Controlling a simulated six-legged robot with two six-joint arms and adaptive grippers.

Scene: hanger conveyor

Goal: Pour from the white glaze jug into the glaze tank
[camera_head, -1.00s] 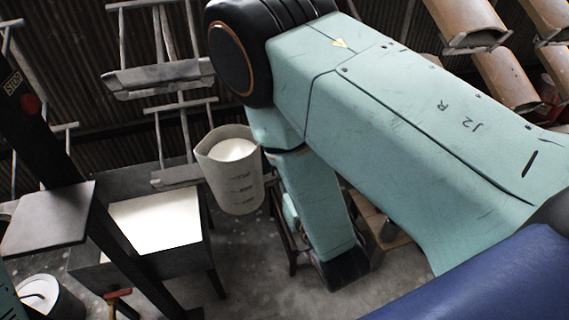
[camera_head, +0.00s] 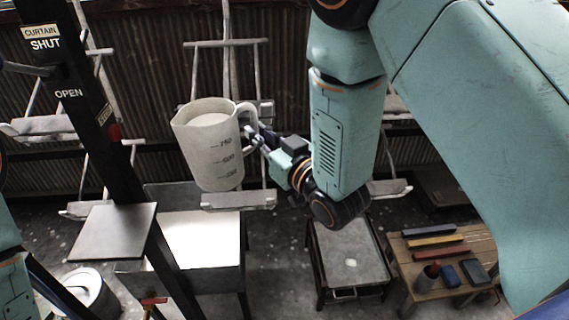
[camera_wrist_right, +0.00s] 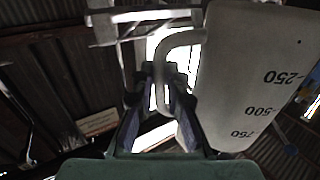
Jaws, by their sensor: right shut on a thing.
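The white glaze jug (camera_head: 209,150), with volume marks on its side, is nearly upright in the head view and holds white liquid near its rim. My right gripper (camera_head: 255,138) is shut on the jug's handle, on the jug's right side. The right wrist view shows the jug (camera_wrist_right: 250,75) close at the right and its handle between my fingers (camera_wrist_right: 160,95). The glaze tank (camera_head: 245,262), a dark box with white liquid inside, stands below the jug. The jug is apart from it, higher up. My left gripper is out of view.
A dark post with a flat plate (camera_head: 112,232) stands left of the tank. Hanger racks (camera_head: 238,200) hang behind the jug. A small grey table (camera_head: 350,258) and a wooden bench (camera_head: 440,250) with coloured bars stand right. A white bucket (camera_head: 85,295) is at lower left.

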